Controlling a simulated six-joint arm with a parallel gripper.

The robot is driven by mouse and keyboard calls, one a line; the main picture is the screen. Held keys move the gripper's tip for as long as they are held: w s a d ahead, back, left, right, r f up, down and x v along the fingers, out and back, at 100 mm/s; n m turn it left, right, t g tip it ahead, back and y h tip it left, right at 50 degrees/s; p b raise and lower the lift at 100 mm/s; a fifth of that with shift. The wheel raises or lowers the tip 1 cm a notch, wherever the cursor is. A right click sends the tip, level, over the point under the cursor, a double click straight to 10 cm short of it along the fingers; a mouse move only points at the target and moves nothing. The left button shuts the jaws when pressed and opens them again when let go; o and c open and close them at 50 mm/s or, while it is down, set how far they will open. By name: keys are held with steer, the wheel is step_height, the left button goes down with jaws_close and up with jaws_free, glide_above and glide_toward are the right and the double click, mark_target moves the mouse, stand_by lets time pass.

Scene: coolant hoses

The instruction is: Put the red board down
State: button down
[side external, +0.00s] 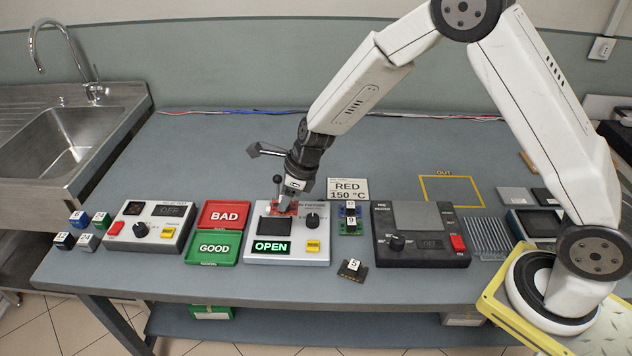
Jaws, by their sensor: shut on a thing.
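The red board (283,210) shows as a small red patch at the back of the grey fixture with the OPEN display (271,247). My gripper (287,205) points down over that fixture and is shut on the red board. The fingers and the fixture's black lever (277,181) hide much of the board. I cannot tell whether the board touches the fixture or hangs just above it. A card (349,188) behind to the right reads RED 150 °C.
The red BAD tray (224,215) and green GOOD tray (215,248) stand left of the fixture. Blue and green boards (350,218) lie to its right, near a black board (353,269) and a preheater (420,235). The yellow OUT outline (451,191) is empty.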

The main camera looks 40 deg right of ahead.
mark_target(274, 202)
steer(key=shift+w+a+f, duration=0.15)
steer(key=shift+w+f, duration=0.7)
steer(key=shift+f, duration=0.15)
steer(key=shift+w+a+f, duration=0.15)
steer(key=shift+w+f, duration=0.7)
steer(key=shift+f, duration=0.15)
steer(key=shift+f, duration=0.1)
steer(key=shift+w+f, duration=0.1)
steer(key=shift+f, duration=0.05)
steer(key=shift+w+f, duration=0.15)
steer(key=shift+f, duration=1.45)
steer(key=shift+f, duration=0.3)
steer(key=shift+c, duration=1.5)
jaws_free()
steer(key=shift+r, duration=0.15)
